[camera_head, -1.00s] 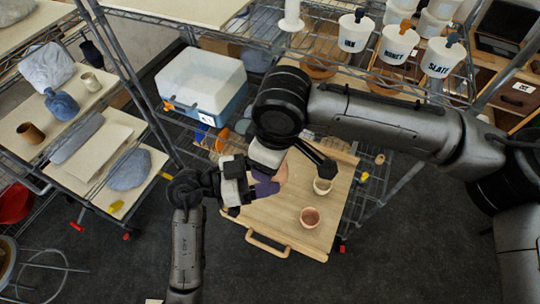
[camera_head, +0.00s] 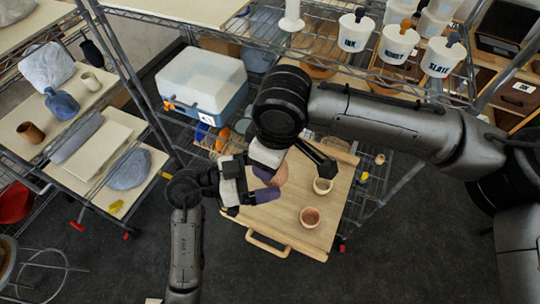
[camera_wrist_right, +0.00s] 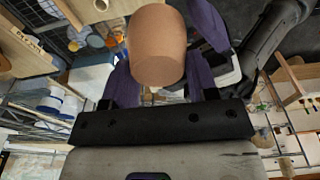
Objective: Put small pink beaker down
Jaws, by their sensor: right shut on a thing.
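The beaker is clear of the board as far as I can see.
A white and blue box (camera_head: 202,80) stands behind, on the wire rack. Labelled tubs (camera_head: 397,45) line the upper shelf. The board's front left is clear.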

